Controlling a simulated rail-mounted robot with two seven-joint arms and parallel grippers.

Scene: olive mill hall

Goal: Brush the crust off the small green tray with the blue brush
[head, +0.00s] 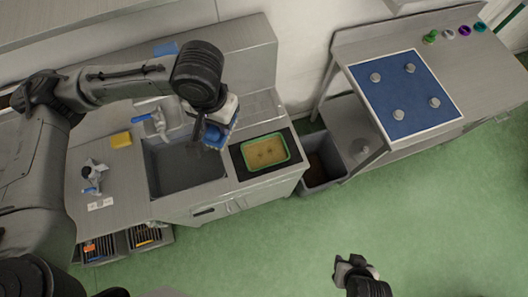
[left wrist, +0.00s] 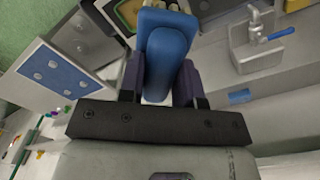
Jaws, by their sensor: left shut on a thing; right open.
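The small green tray (head: 246,158) lies on a black mat on the counter, right of the sink, with a tan-brown crust (head: 265,151) over its floor. It also shows partly at the top of the left wrist view (left wrist: 121,20). My left gripper (head: 212,132) is shut on the blue brush (head: 217,137), above the sink's right edge, up and left of the tray and apart from it. The brush's blue body (left wrist: 168,55) sits between the fingers in the left wrist view. My right gripper (head: 350,268) is open and empty over the green floor, far from the tray.
The sink (head: 185,178) with a blue-handled tap (head: 152,124) lies left of the tray. A yellow sponge (head: 121,140) is farther left. A dark bin (head: 323,168) stands right of the counter. A side table carries a blue mat (head: 405,98) with several metal knobs.

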